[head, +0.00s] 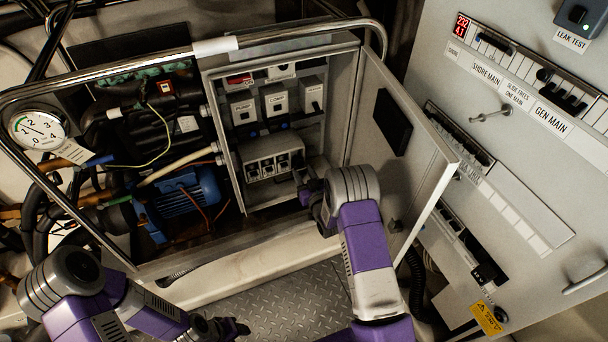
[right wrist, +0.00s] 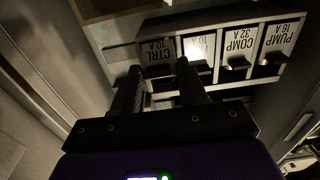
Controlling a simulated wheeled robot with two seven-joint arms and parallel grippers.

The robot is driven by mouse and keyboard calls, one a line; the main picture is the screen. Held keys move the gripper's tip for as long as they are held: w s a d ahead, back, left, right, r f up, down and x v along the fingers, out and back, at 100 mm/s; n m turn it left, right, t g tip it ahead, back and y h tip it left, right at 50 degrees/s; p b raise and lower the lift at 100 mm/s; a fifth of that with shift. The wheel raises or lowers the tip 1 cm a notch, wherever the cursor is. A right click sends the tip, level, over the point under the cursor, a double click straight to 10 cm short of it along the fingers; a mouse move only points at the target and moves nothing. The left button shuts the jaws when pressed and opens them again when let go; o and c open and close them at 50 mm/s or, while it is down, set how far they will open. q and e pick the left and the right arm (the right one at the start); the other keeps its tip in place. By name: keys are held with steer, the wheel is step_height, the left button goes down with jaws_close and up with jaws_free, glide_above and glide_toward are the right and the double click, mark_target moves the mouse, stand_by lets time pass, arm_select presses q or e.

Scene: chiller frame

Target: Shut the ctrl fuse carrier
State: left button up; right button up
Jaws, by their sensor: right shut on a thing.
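The grey fuse block (head: 268,158) sits low inside the open box, with several carriers in a row. In the right wrist view the labels are upside down, and the ctrl fuse carrier (right wrist: 157,52) is the leftmost. My right gripper (head: 304,186) is at the right end of the block. In the right wrist view its two dark fingers (right wrist: 158,82) straddle the ctrl carrier and are shut on it. The fingers partly hide it, and I cannot tell how far it is tilted. My left gripper (head: 232,328) is low in the head view, away from the box, its jaws unclear.
The box door (head: 405,140) stands open to the right, close to my right arm. Pump, comp and other switches (head: 273,102) are above the block. A blue motor (head: 180,200) and hoses are at left. A chrome rail (head: 300,32) runs across the top.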

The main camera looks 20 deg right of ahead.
mark_target(302, 169)
steer(key=shift+w+r+g+p, duration=0.25)
steer(key=shift+r+g+p, duration=0.3)
steer(key=shift+g+p, duration=0.45)
steer(key=shift+w+r+g+p, duration=0.2)
steer(key=shift+r+g+p, duration=0.45)
steer(key=shift+p, duration=0.5)
steer(key=shift+w+r+g+p, duration=0.2)
steer(key=shift+w+g+p, duration=0.15)
steer(key=shift+g+p, duration=0.65)
steer(key=shift+w+g+p, duration=0.3)
steer(key=shift+g+p, duration=0.15)
steer(key=shift+g, duration=0.4)
steer(key=o, duration=0.7)
steer(key=shift+o, duration=0.2)
steer(key=shift+r, duration=0.1)
